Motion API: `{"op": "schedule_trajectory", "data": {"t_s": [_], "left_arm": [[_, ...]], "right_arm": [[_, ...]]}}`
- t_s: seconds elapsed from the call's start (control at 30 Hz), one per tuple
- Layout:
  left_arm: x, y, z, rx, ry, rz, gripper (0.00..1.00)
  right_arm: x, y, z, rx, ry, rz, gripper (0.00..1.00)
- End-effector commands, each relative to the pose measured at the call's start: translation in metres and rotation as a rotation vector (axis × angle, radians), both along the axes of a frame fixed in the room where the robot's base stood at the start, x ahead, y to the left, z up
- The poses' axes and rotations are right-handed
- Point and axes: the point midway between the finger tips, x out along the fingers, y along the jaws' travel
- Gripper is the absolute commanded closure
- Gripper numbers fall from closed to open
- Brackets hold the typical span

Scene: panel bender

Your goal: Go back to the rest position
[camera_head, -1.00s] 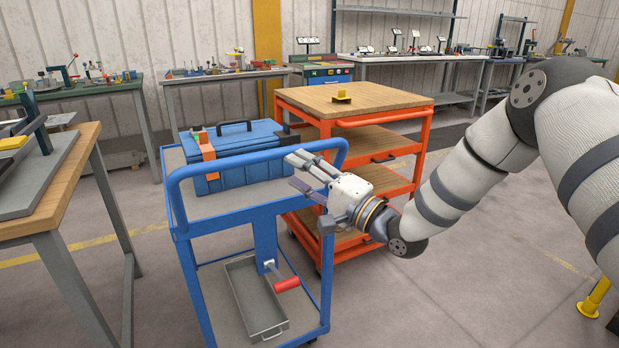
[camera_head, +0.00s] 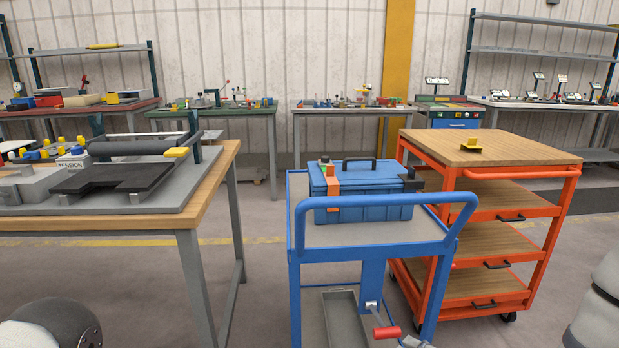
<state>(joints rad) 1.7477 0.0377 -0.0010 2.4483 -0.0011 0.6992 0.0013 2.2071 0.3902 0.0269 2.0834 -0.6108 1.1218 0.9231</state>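My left gripper is not in view; only a dark rounded part of my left arm (camera_head: 55,320) shows at the bottom left. My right arm (camera_head: 600,310) shows at the right edge, low down. A small pale piece at the bottom edge, beside the blue cart, looks like the tip of my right gripper (camera_head: 415,342); the rest is cut off, so its opening is hidden. I see nothing held.
A blue cart (camera_head: 296,225) carrying a blue toolbox (camera_head: 362,208) stands ahead. An orange cart (camera_head: 407,199) with a wooden top is to its right. A wooden-topped workbench (camera_head: 215,190) is close on the left. Benches line the back wall. Floor shows between bench and cart.

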Motion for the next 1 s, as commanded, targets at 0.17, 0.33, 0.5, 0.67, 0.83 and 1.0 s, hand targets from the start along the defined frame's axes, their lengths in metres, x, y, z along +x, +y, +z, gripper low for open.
{"op": "schedule_trajectory", "data": {"t_s": [0.17,0.33,0.5,0.67,0.83,1.0], "left_arm": [[0.012,0.000,0.013,0.000,-0.043,0.000,1.00],[0.020,0.000,0.020,0.000,-0.071,0.001,1.00],[0.024,0.000,0.024,0.000,-0.085,0.002,1.00],[0.024,0.000,0.024,0.000,-0.085,0.002,1.00],[0.024,0.000,0.024,0.000,-0.083,0.002,1.00],[0.024,0.000,0.024,0.000,-0.083,0.002,1.00]], "right_arm": [[-0.148,0.011,-0.092,-0.351,0.402,0.224,0.60],[-0.299,0.002,-0.120,-0.583,0.747,0.528,0.60],[-0.385,-0.010,-0.112,-0.673,0.938,0.741,0.60],[-0.402,-0.013,-0.109,-0.688,0.978,0.788,0.60],[-0.401,-0.013,-0.109,-0.686,0.976,0.786,0.60],[-0.400,-0.013,-0.109,-0.686,0.974,0.784,0.60]]}}
